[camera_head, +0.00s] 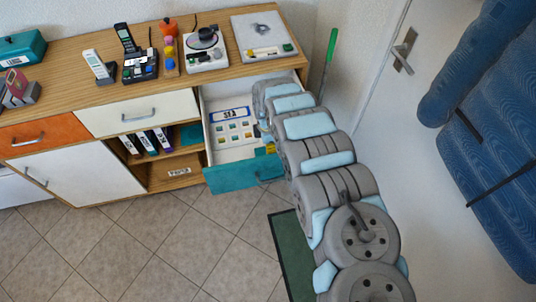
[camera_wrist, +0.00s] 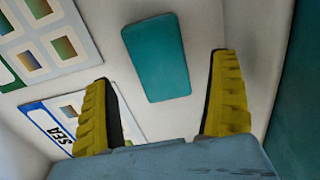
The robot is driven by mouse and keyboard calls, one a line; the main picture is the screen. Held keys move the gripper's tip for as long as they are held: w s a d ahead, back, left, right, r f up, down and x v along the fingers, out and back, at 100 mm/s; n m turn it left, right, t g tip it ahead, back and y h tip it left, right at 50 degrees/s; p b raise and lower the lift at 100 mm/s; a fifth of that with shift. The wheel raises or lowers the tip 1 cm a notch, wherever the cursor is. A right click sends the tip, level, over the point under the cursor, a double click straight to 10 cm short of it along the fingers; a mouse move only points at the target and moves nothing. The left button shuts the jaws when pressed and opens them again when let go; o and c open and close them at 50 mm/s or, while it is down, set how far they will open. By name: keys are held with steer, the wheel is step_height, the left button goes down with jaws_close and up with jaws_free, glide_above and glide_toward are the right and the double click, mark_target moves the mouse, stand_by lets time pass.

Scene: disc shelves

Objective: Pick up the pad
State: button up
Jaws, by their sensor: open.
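The pad (camera_wrist: 155,57) is a flat teal rectangle with rounded corners. It lies on the white floor of the open drawer in the wrist view. My gripper (camera_wrist: 162,95) is open, with its two yellow ribbed fingers spread on either side of the pad's near end. The fingers appear apart from the pad, and nothing is between them. In the head view my gripper (camera_head: 268,149) is down in the drawer at its right side, partly hidden by my arm. I cannot make out the pad there.
The open drawer (camera_head: 217,178) has a teal front and white walls. A SEA card (camera_wrist: 62,125) and a card with coloured squares (camera_wrist: 45,38) lie left of the pad. The wooden cabinet top (camera_head: 185,82) above carries phones and devices. A door stands at the right.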

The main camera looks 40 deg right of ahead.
step_height(320, 180, down, 3)
steer(key=shift+f+b, duration=0.15)
steer(key=shift+b, duration=0.3)
steer(key=c, duration=1.3)
steer(key=shift+r+p, duration=1.6)
steer(key=shift+r, duration=3.45)
